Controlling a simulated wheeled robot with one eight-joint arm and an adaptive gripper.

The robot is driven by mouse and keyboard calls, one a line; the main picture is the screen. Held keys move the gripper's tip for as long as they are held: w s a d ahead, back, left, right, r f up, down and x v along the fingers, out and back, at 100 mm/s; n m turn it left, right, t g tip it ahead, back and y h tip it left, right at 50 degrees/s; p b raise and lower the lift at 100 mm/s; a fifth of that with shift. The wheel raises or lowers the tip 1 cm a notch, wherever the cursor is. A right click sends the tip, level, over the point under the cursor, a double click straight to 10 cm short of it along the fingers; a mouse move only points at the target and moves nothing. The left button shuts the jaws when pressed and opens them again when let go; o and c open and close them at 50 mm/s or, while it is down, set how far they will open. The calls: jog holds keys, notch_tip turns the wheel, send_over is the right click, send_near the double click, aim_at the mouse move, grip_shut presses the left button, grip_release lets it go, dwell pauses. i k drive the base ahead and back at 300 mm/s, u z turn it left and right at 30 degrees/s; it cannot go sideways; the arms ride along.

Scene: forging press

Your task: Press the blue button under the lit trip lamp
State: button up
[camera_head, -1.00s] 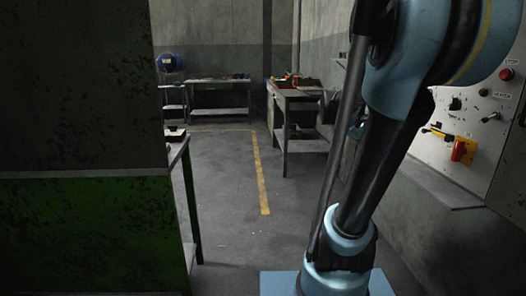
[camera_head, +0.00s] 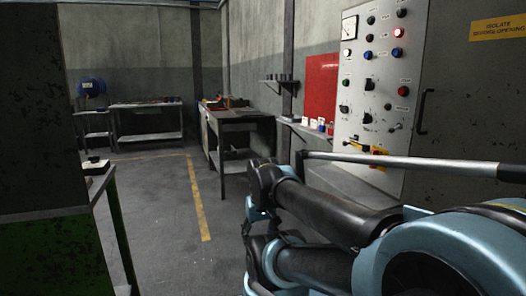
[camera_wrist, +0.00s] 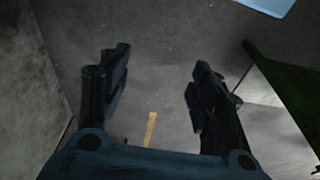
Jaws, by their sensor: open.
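The light grey control panel (camera_head: 378,95) stands at the right in the head view. One lamp in its upper right part glows red, the lit trip lamp (camera_head: 398,33). A small blue button (camera_head: 397,52) sits directly under it. Another blue round part (camera_head: 368,54) sits to its left, under a dark lamp (camera_head: 370,37). The labels are too small to read. My gripper (camera_wrist: 158,78) is open and empty in the wrist view, over grey floor and apart from the panel. I cannot make out its fingers in the head view.
A red-and-yellow switch (camera_head: 376,152) sticks out low on the panel. A door handle (camera_head: 422,110) is to the right. A red board (camera_head: 321,87) and a shelf with small items are left of the panel. A workbench (camera_head: 236,125) stands farther back. The middle floor is open.

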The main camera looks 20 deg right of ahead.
aim_at(396, 52)
jog(key=z, duration=0.15)
jog(key=k, duration=1.5)
jog(key=z, duration=1.25)
jog(key=i, duration=0.95)
jog(key=u, duration=0.05)
